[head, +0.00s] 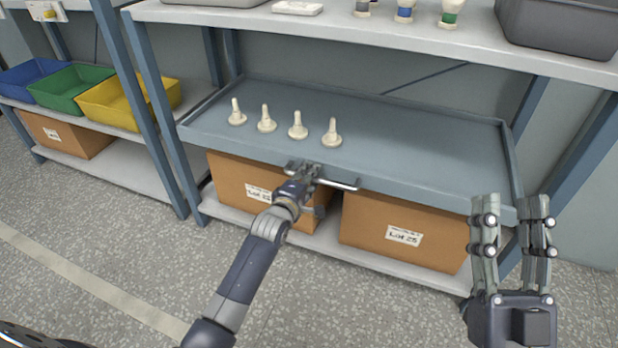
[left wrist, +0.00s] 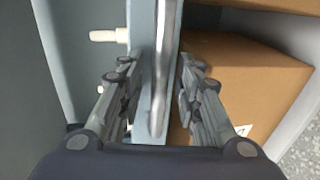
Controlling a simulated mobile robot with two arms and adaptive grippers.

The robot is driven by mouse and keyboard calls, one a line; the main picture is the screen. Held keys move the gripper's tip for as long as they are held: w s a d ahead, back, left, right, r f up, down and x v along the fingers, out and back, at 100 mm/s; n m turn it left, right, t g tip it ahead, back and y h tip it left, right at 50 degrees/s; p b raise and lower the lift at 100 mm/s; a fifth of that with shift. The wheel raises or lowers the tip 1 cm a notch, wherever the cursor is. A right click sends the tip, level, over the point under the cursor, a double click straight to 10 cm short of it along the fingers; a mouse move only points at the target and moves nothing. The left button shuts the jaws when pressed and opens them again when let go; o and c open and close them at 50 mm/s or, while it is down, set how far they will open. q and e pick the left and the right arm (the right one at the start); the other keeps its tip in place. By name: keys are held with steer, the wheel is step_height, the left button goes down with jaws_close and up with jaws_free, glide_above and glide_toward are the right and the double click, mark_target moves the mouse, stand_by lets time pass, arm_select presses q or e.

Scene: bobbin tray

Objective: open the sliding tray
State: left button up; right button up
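The sliding tray (head: 425,150) is a wide blue-grey tray on the middle level of the rack, with a metal bar handle (head: 343,184) along its front. My left gripper (head: 303,170) is at the handle, left of its middle. In the left wrist view the handle bar (left wrist: 161,65) runs between my two fingers (left wrist: 158,85), which stand apart with a gap on both sides. Several cream bobbins (head: 298,126) stand upright in the left part of the tray. My right gripper (head: 511,208) is open and empty, in front of the tray's right end.
Two cardboard boxes (head: 385,228) sit on the shelf under the tray. Above it, a shelf (head: 400,38) holds a grey bin (head: 560,25) and several coloured spools. Blue, green and yellow bins (head: 110,103) stand on a rack to the left. The floor in front is clear.

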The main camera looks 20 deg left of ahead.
arm_select(q)
steer(key=shift+c, duration=0.4)
jaws_close()
